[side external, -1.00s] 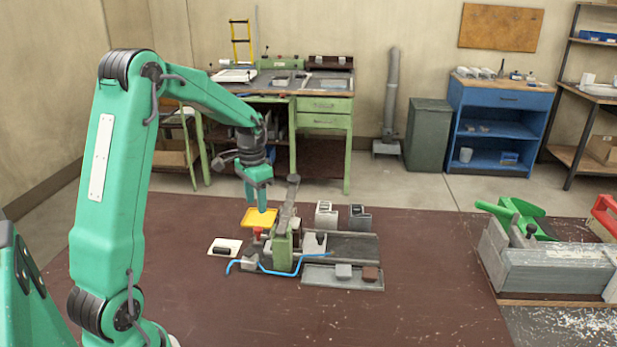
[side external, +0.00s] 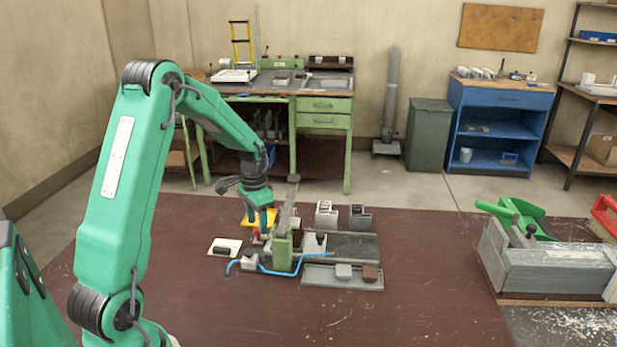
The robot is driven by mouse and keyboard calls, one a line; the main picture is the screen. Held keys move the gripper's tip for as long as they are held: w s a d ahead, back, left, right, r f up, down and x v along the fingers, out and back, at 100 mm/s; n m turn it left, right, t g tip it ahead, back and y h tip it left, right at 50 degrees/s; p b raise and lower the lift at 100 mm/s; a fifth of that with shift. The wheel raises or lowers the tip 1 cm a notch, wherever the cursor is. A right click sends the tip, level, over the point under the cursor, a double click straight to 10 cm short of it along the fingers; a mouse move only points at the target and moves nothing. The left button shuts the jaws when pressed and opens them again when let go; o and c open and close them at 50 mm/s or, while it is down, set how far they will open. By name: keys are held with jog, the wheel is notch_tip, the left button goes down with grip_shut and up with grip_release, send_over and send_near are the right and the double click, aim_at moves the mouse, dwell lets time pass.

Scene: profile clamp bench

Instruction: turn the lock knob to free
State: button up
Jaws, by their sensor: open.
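My gripper (side external: 264,230) points down at the left end of the clamp fixture, its fingers low around or beside the red lock knob (side external: 257,238). The jaws are open. Little of the knob shows, because the fingers cover most of it, and its turn position cannot be read. Whether the fingers touch it cannot be told. The green clamp block (side external: 283,252) with its grey lever (side external: 290,205) stands just right of the gripper.
A blue bent rod (side external: 290,272) runs along the fixture's front. A grey tray (side external: 325,281) with small blocks lies in front right. Grey blocks (side external: 327,214) stand behind the rail (side external: 352,246). A white plate (side external: 218,248) lies left. The front of the brown bench top (side external: 420,300) is clear.

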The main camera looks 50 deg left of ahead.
jog(key=shift+f, duration=0.75)
jog(key=shift+c, duration=0.3)
grip_shut()
